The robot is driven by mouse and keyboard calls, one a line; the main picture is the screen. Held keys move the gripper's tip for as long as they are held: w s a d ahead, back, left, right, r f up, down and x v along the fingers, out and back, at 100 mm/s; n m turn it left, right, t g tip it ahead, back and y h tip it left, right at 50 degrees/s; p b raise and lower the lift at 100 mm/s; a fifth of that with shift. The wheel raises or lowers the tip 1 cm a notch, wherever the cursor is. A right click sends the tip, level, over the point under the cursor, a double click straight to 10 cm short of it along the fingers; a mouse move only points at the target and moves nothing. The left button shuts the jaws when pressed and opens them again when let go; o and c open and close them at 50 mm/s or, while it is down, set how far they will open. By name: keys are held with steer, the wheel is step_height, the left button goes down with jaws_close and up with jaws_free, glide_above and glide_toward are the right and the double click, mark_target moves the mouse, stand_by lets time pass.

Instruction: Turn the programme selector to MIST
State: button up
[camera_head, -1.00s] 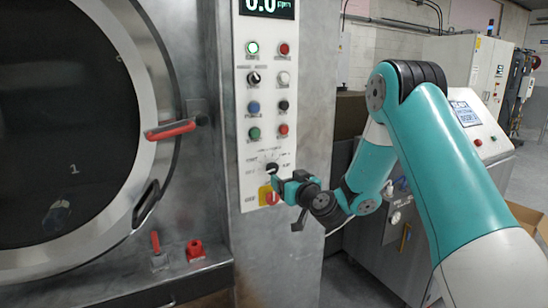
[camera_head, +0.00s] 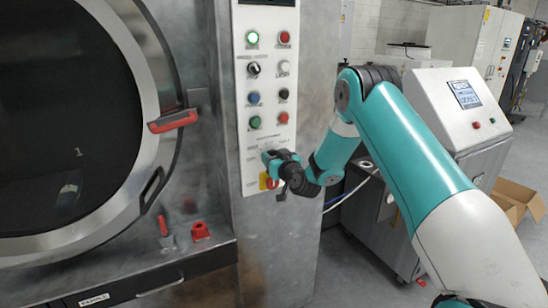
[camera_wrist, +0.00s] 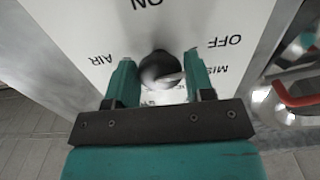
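The programme selector is a dark round knob (camera_wrist: 160,70) on a white panel in the wrist view. The labels around it appear upside down: ON above, AIR at left, OFF at upper right and a partly covered MIS... at right. A pale mark on the knob points right, roughly towards MIS.... My gripper (camera_wrist: 160,75) has one finger on each side of the knob, very close to it. I cannot tell whether the fingers touch it. In the head view my gripper (camera_head: 272,160) is at the lower panel and hides the selector.
Buttons and a small black switch (camera_head: 253,69) sit higher on the control panel (camera_head: 268,100). A red-and-yellow switch (camera_head: 266,182) lies just below my gripper. The round door (camera_head: 150,100) with a red handle (camera_head: 173,121) is at left. A console (camera_head: 465,100) stands at right.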

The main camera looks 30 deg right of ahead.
steer(key=c, duration=0.4)
steer(key=m+b, duration=0.2)
steer(key=m, duration=0.5)
steer(key=shift+m+b, duration=0.3)
stand_by(0.4)
steer(key=o, duration=0.9)
